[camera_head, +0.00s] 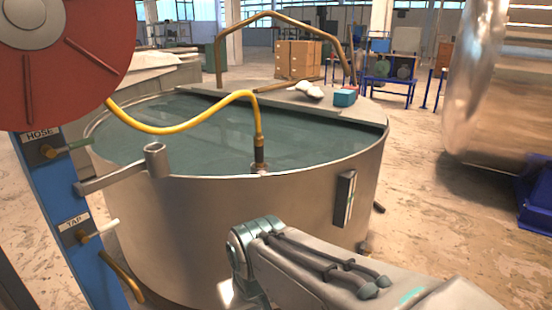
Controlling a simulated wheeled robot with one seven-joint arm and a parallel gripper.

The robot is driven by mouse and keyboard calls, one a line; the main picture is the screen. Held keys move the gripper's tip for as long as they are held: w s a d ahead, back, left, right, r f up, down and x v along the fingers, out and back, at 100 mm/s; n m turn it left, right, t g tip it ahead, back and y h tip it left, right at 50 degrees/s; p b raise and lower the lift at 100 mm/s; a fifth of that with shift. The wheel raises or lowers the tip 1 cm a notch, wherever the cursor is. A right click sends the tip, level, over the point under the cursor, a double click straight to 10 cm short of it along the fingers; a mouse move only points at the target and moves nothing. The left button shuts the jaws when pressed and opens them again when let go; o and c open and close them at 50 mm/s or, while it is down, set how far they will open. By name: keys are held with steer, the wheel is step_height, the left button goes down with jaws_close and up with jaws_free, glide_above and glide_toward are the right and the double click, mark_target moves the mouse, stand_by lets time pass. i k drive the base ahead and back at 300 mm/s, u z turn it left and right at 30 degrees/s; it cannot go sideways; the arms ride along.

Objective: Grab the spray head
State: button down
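The spray head (260,154) is a small dark fitting with brassy parts at the end of a yellow hose (170,129). It points downward at the near rim of a large round metal tank (230,215). I cannot tell whether it rests on the rim or hangs just at it. The hose runs up from it and left to a red reel. My grey arm comes in from the bottom right, and its visible bend is below and in front of the tank. My gripper is not in view.
The tank holds greenish water. At left a blue post (60,215) carries the red reel (60,60), HOSE and TAP levers and a bracket with a cup (156,160). A ledge across the tank's back holds a blue box (345,98). A metal cylinder (500,90) stands right.

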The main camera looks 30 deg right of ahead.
mark_target(259, 143)
steer(key=z, duration=1.15)
steer(key=i, duration=1.15)
steer(key=u, duration=0.45)
